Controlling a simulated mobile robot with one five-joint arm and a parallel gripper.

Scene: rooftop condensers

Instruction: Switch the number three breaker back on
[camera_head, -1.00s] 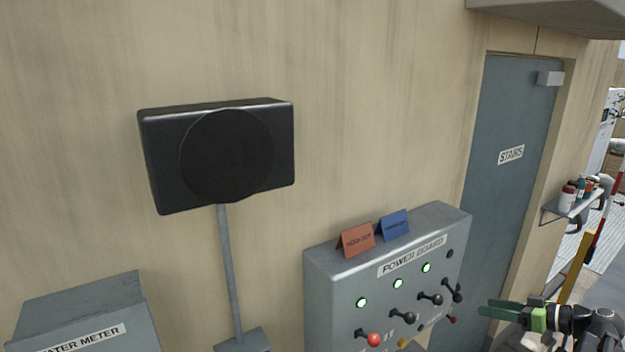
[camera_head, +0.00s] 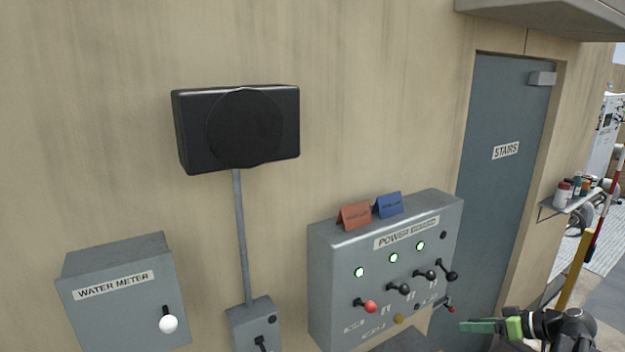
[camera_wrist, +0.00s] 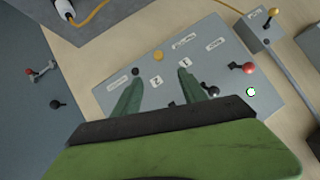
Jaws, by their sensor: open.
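The grey power board (camera_head: 330,250) hangs on the wall in the head view. It has a red-knobbed lever (camera_head: 370,306) and several black-knobbed levers. The rightmost black lever (camera_head: 452,275) slants down more than its neighbours, and the lamp (camera_head: 443,235) above it is dark. Three other lamps glow green. Small labels are hard to read. My gripper (camera_head: 470,326) is just right of the board's lower part. In the wrist view my gripper (camera_wrist: 160,77) is open and empty before the board (camera_wrist: 225,75), around labels 1 and 2. A black knob (camera_wrist: 211,91) is beside its right finger.
A water meter box (camera_head: 120,310) and a smaller lever box (camera_head: 250,318) are left of the board. Orange and blue cards (camera_head: 388,206) stand on top. The stairs door (camera_head: 500,200) is right, with a shelf of bottles (camera_head: 562,205) beyond. A dark panel (camera_head: 240,130) hangs above.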

